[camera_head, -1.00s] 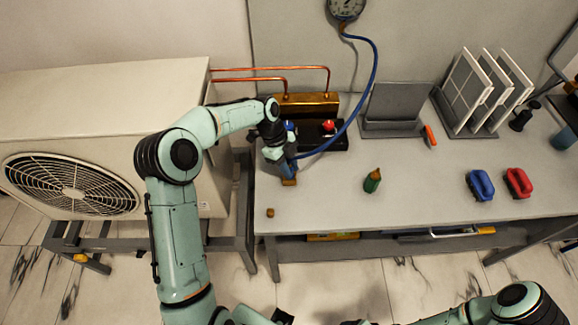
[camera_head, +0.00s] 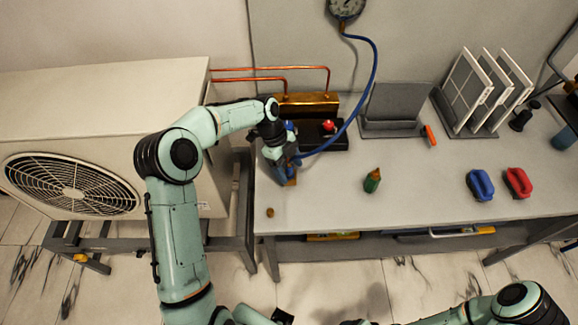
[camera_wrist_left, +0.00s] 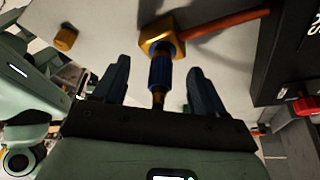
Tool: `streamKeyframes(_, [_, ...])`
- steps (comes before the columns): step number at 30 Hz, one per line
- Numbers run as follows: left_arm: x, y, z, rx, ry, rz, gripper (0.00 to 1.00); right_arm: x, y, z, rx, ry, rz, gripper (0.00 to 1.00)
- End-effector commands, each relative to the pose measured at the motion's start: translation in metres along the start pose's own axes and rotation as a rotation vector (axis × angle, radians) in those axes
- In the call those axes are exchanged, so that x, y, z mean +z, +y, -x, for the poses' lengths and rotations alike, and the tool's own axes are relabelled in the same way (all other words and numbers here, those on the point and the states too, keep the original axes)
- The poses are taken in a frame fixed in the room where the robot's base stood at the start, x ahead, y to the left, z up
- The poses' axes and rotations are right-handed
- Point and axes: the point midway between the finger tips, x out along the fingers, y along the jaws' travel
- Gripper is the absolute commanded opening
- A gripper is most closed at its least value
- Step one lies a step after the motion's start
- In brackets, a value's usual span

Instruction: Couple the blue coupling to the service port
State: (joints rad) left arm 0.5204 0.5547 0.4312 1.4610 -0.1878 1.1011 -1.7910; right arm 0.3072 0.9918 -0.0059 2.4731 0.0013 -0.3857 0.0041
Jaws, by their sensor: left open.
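The blue coupling (camera_wrist_left: 160,72) stands between the spread fingers of my left gripper (camera_wrist_left: 160,88) in the left wrist view, with a gap on each side. Its far end meets the brass service port (camera_wrist_left: 158,38), in line with it and seemingly touching; how deeply it is seated is hidden. A copper-coloured pipe (camera_wrist_left: 225,25) runs from the port. In the head view, my left gripper (camera_head: 284,166) is open around the coupling, above the brass port (camera_head: 291,182) at the bench's left end. The coupling is mostly hidden there. My right gripper is not in view.
The blue hose (camera_head: 370,85) loops from the gauge (camera_head: 346,8) down to the coupling. A small brass cap (camera_head: 270,212) lies at the bench's front left. A black box with red and blue knobs (camera_head: 328,138) stands close behind. A green bottle (camera_head: 372,181) stands to the right.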

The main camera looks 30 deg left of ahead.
Motion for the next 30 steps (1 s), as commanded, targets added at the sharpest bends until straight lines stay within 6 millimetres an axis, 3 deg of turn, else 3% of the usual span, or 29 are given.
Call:
streamKeyframes(5, [0.000,-0.001,0.015,-0.004,-0.002,0.000,0.71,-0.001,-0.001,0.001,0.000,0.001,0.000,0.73])
streamKeyframes(15, [0.000,-0.002,0.090,-0.006,-0.002,0.000,0.71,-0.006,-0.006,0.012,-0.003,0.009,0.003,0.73])
streamKeyframes(21, [0.000,-0.001,0.123,-0.003,0.000,0.001,0.71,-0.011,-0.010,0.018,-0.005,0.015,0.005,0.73])
streamKeyframes(30, [0.000,0.000,0.134,0.000,0.000,0.000,0.71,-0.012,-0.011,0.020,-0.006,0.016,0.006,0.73])
